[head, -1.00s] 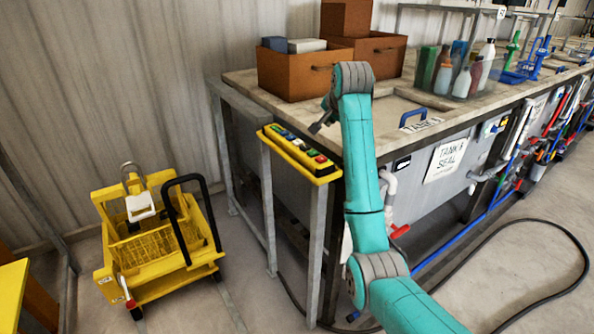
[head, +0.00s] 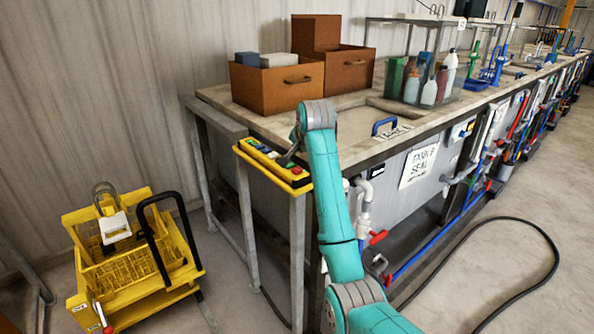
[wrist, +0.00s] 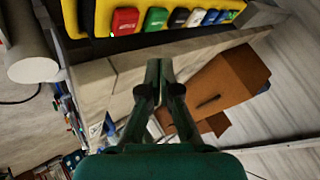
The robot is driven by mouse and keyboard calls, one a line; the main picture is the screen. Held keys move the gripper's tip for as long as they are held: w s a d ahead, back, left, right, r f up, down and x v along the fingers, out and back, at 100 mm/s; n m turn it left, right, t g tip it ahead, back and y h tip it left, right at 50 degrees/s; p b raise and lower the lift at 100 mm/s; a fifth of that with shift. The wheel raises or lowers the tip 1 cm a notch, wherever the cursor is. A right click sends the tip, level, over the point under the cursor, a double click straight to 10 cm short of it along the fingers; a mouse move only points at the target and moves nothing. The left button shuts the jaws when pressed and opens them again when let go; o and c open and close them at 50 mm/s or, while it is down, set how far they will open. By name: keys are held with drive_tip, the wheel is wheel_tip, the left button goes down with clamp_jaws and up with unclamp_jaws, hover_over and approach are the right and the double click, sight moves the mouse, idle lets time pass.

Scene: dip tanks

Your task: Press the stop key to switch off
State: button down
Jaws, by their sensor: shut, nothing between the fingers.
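The yellow key box (head: 272,167) is mounted on a grey post at the near corner of the bench. It carries a row of coloured keys. The red key (head: 297,170) is at its near end, beside a green key (head: 285,163). In the wrist view the red key (wrist: 125,20) and green key (wrist: 155,19) show at the top, with a small green light by the red key's corner. Their lettering is too small to read.
Brown boxes (head: 277,87) stand on the bench behind my arm, and bottles sit in a clear bin (head: 412,95). A black cable (head: 545,240) lies on the floor at right.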

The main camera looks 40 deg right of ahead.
sight(298, 170)
drive_tip(key=shift+f, duration=1.8)
drive_tip(key=shift+f, duration=0.35)
drive_tip(key=shift+f, duration=0.5)
idle(0.8)
drive_tip(key=shift+r, duration=0.9)
drive_tip(key=shift+r, duration=0.15)
drive_tip(key=shift+r, duration=2.35)
